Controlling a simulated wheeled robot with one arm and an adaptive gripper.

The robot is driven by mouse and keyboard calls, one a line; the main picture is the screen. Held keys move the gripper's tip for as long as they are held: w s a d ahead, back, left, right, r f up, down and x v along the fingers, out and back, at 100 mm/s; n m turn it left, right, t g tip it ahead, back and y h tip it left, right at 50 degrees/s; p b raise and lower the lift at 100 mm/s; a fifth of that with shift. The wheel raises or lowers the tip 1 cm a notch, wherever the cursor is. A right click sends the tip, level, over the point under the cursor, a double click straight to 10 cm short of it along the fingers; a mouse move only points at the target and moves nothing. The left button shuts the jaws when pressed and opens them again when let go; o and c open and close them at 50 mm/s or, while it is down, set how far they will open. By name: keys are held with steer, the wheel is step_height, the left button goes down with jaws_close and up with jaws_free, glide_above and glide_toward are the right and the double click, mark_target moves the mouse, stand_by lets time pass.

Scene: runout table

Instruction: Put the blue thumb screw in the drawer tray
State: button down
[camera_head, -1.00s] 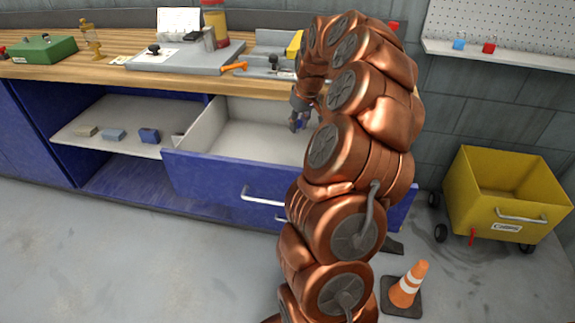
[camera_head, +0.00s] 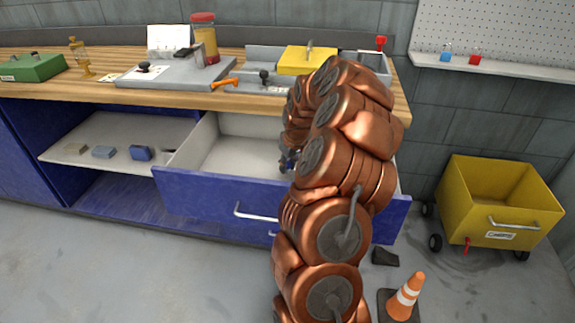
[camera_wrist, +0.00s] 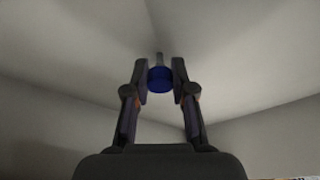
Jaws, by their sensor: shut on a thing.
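The blue thumb screw (camera_wrist: 159,79) sits between the fingertips of my gripper (camera_wrist: 160,72) in the wrist view, its grey shank pointing away. My gripper is shut on it. In the head view my gripper (camera_head: 288,160) is low in the open drawer, mostly hidden behind my copper arm. The drawer tray (camera_head: 228,160) is a pale, open box with a blue front. Pale walls and a corner of it fill the wrist view. I cannot tell whether the screw touches the floor of the tray.
The wooden bench top (camera_head: 120,92) above holds a grey plate, a jar, a yellow block and a green box (camera_head: 32,68). A shelf with several small blocks (camera_head: 103,152) is left of the drawer. A yellow cart (camera_head: 500,205) and a cone (camera_head: 405,297) stand at right.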

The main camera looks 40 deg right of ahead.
steer(key=shift+f, duration=0.2)
steer(key=c, duration=1)
jaws_free()
steer(key=shift+r, duration=0.1)
steer(key=shift+s+r, duration=0.1)
steer(key=shift+r, duration=0.45)
steer(key=v, duration=1.1)
steer(key=shift+r, duration=0.1)
